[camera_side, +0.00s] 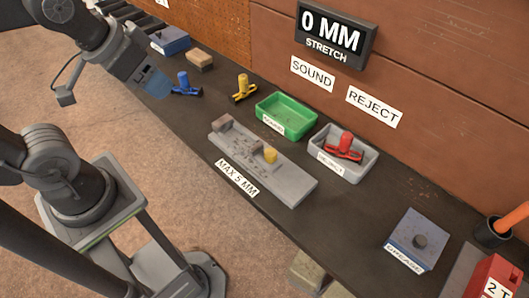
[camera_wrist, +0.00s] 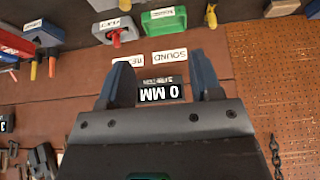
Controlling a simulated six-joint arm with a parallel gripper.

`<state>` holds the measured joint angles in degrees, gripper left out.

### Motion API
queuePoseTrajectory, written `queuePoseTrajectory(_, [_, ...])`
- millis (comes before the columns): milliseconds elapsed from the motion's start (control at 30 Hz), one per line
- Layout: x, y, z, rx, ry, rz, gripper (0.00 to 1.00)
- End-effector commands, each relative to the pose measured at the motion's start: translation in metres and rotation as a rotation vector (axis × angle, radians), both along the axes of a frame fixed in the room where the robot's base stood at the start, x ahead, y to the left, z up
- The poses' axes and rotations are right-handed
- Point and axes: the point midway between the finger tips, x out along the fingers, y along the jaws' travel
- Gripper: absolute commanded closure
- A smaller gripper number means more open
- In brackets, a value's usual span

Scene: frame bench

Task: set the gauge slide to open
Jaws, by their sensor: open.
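The gauge (camera_side: 290,188) is a long grey plate on the dark bench in the side view, with a "MAX 5 MM" label (camera_side: 237,178) at its front edge. It carries brownish blocks and a slide with a yellow knob (camera_side: 271,154) right of its middle. My gripper (camera_side: 155,82) is at the upper left of the side view, raised and well away from the gauge. In the wrist view my gripper (camera_wrist: 157,85) has its two fingers wide apart with nothing between them. I cannot make out the gauge clearly in the wrist view.
A display (camera_side: 334,32) reads "0 MM STRETCH". Behind the gauge stand a green tray (camera_side: 288,104) and a grey tray (camera_side: 370,165) holding a red clip (camera_side: 344,150). Blue (camera_side: 184,84) and yellow (camera_side: 243,90) clips stand to the left. A grease box (camera_side: 430,228) is at right.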

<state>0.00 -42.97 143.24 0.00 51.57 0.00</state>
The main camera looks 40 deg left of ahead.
Motion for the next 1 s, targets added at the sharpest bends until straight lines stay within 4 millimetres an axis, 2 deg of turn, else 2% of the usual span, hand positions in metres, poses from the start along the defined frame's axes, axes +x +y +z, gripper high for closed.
queuePoseTrajectory(267, [0.000, 0.000, 0.000, 0.000, 0.000, 0.000, 0.41])
queuePoseTrajectory(433, [0.004, -0.001, 0.001, -0.005, 0.010, 0.003, 0.54])
queuePoseTrajectory(467, [0.007, -0.002, 0.001, -0.007, 0.018, 0.005, 0.54])
queuePoseTrajectory(567, [0.023, -0.007, 0.000, -0.024, 0.060, 0.019, 0.54])
queuePoseTrajectory(767, [0.076, -0.027, -0.013, -0.063, 0.186, 0.073, 0.54])
queuePoseTrajectory(867, [0.103, -0.041, -0.028, -0.075, 0.249, 0.105, 0.54])
queuePoseTrajectory(1000, [0.139, -0.062, -0.058, -0.081, 0.336, 0.153, 0.54])
